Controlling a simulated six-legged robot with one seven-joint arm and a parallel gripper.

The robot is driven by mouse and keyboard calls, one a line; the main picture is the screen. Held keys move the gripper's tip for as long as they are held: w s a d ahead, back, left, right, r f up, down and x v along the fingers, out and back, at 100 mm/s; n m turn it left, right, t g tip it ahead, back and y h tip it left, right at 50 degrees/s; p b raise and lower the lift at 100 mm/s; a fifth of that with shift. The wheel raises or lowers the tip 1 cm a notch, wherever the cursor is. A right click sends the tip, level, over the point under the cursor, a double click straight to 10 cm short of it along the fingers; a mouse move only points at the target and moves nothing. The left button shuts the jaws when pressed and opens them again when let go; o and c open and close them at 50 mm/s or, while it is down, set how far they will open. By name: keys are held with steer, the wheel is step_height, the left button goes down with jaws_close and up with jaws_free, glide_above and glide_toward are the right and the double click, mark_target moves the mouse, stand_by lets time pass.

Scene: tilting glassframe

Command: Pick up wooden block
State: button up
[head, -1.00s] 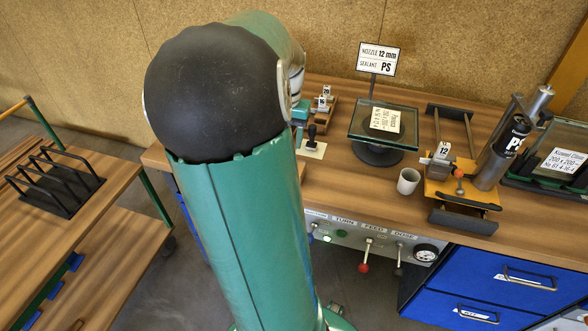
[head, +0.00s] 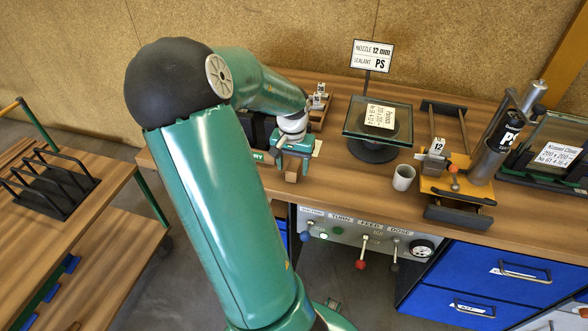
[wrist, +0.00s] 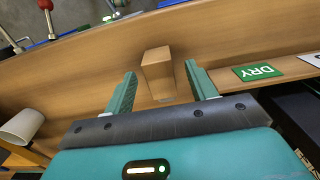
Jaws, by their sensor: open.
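The wooden block (wrist: 157,70) stands on the wooden workbench, between and a little beyond the fingertips of my gripper (wrist: 160,80) in the wrist view. The jaws are open, one finger to each side of the block, with a gap on both sides. In the head view my gripper (head: 291,168) is over the left part of the bench near its front edge. The block (head: 291,177) shows only in small part just below it there; the rest is hidden by the gripper.
A green DRY label (wrist: 257,71) lies right of the block in the wrist view. A white cup (head: 403,177) and a glass plate on a round stand (head: 361,113) are to the right in the head view. The bench front edge is close, with levers (head: 365,240) below.

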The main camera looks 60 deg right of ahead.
step_height(320, 180, down, 2)
steer(key=shift+c, duration=0.5)
steer(key=c, duration=1)
steer(key=shift+w+r, duration=0.1)
steer(key=shift+r, duration=0.75)
steer(key=s+a+r, duration=0.2)
steer(key=a+r, duration=0.1)
steer(key=a, duration=0.1)
steer(key=s+a+r, duration=0.2)
steer(key=a+r, duration=0.2)
steer(key=s+a+r, duration=0.3)
steer(key=a+r, duration=0.1)
steer(key=shift+a+r, duration=0.1)
steer(key=shift+r, duration=0.05)
